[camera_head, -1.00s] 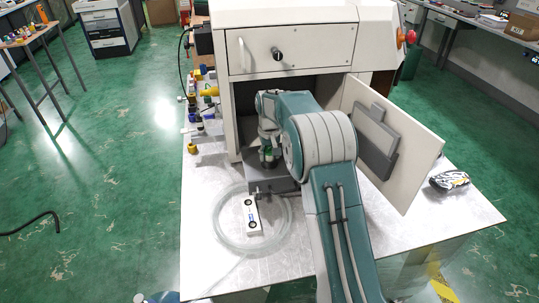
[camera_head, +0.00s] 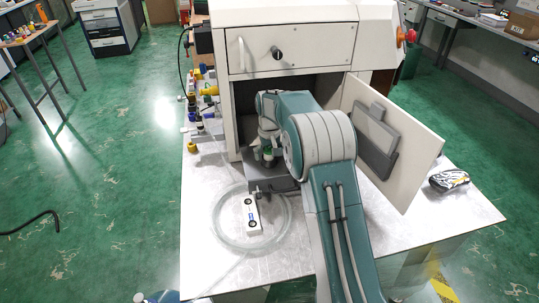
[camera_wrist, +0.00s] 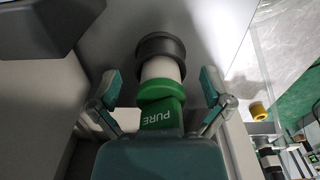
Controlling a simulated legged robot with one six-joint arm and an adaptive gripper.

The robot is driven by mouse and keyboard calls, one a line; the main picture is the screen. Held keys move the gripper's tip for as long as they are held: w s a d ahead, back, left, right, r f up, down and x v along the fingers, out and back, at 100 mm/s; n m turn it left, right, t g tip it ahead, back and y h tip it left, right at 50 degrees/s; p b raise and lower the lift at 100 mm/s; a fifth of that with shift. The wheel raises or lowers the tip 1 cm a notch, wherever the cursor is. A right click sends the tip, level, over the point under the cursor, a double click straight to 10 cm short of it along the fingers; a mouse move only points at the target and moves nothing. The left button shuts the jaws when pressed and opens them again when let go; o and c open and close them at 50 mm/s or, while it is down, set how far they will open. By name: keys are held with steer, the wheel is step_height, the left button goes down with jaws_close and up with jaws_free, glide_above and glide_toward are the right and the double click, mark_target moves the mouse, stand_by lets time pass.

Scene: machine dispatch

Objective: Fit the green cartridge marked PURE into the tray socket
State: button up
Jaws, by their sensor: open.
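The green cartridge (camera_wrist: 160,92) marked PURE stands between my fingers in the wrist view, with a white band and a wide dark grey ring (camera_wrist: 160,48) at its far end. I cannot tell whether that ring is the socket or part of the cartridge. My gripper (camera_wrist: 160,84) is open, one finger on each side of the cartridge, with gaps visible. In the head view a bit of green (camera_head: 267,152) shows under my wrist, above the grey tray (camera_head: 272,187) at the machine's opening. My arm hides most of the tray and the socket.
The white machine (camera_head: 290,45) stands behind, its door (camera_head: 412,160) open to the right. A coiled clear hose (camera_head: 222,236) and a white block (camera_head: 252,215) lie in front of the tray. Valves (camera_head: 205,100) stand at left.

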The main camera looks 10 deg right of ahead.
steer(key=shift+s+f, duration=0.2)
steer(key=shift+f, duration=0.3)
steer(key=shift+w+r, duration=0.2)
steer(key=shift+r, duration=3)
steer(key=shift+s+r, duration=0.15)
steer(key=shift+r, duration=0.1)
steer(key=s+r+t, duration=0.3)
steer(key=s+r, duration=1.2)
steer(key=s, duration=0.4)
steer(key=s+f+t, duration=0.2)
steer(key=s, duration=1.8)
steer(key=shift+f+m, duration=0.25)
steer(key=shift+m, duration=0.05)
